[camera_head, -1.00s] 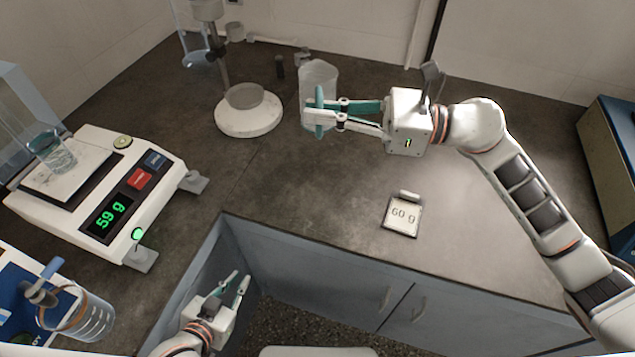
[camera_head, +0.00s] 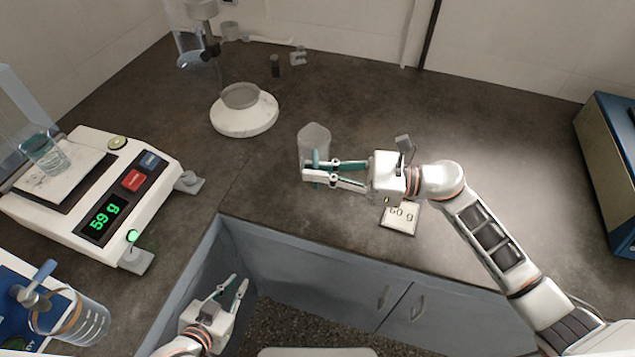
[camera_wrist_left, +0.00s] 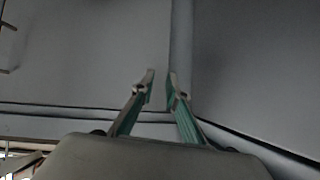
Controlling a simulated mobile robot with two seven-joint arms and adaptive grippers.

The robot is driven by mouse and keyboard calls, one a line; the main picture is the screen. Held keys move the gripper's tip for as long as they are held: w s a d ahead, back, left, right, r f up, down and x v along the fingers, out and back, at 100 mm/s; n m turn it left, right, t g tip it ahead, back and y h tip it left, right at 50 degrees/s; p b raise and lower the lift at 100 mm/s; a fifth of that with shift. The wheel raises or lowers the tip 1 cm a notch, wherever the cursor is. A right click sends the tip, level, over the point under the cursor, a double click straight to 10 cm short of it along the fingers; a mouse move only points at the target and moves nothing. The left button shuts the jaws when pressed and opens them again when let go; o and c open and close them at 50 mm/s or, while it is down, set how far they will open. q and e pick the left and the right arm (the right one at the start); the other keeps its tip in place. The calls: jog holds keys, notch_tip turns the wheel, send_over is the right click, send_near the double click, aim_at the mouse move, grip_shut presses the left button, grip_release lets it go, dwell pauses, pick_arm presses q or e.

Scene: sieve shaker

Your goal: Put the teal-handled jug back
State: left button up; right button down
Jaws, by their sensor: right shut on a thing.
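The teal-handled jug (camera_head: 314,138) is a clear, upright vessel in the middle of the head view, above or on the dark worktop; I cannot tell if its base touches. My right gripper (camera_head: 309,172) is shut on its teal handle (camera_head: 316,158), reaching in from the right. My left gripper (camera_head: 238,284) hangs low in front of the cabinet, empty, with its fingers apart. Its fingers also show open in the left wrist view (camera_wrist_left: 160,88), with only grey panels beyond them.
A scale (camera_head: 62,228) reading 59 g stands at left with a beaker (camera_head: 45,155) on it. A round white stand (camera_head: 245,118) is behind the jug. A card (camera_head: 401,224) lies near the front edge. A blue-handled jug (camera_head: 85,322) is lower left.

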aim_at(317, 188)
jog(key=shift+f+b, duration=0.3)
jog(key=shift+f, duration=1.7)
jog(key=shift+f, duration=0.15)
jog(key=c, duration=2.2)
grip_release()
